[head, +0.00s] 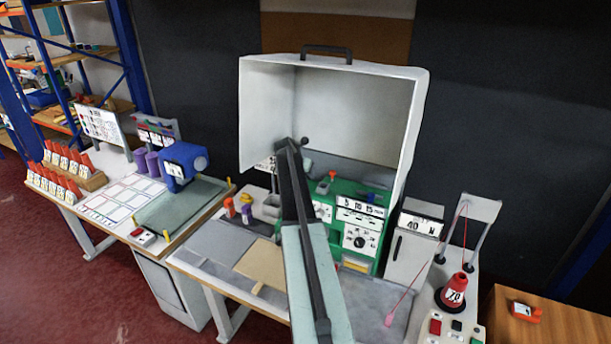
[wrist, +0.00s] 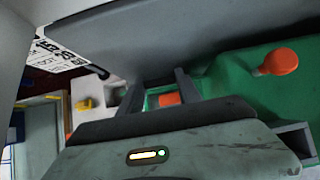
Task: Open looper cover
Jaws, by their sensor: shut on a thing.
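A large pale hood (head: 335,68) with a dark carry handle on top stands raised over the green machine (head: 353,222); it looks like the looper cover. My arm reaches up into its open front and hides the left part of the machine. In the wrist view my gripper (wrist: 165,82) has its two fingers a little apart, with their tips at the lower edge of a grey panel (wrist: 215,40), which looks like part of the cover. My gripper is shut on it, though the grip itself is hard to see. An orange knob (wrist: 280,62) shows on the green machine beyond.
A grey box (head: 411,252) marked 40 and a red cone (head: 454,293) stand right of the machine. A blue device (head: 183,165) stands on the left table. Purple and orange spools (head: 246,212) stand left of my arm. A printed sign (wrist: 62,53) is close at left.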

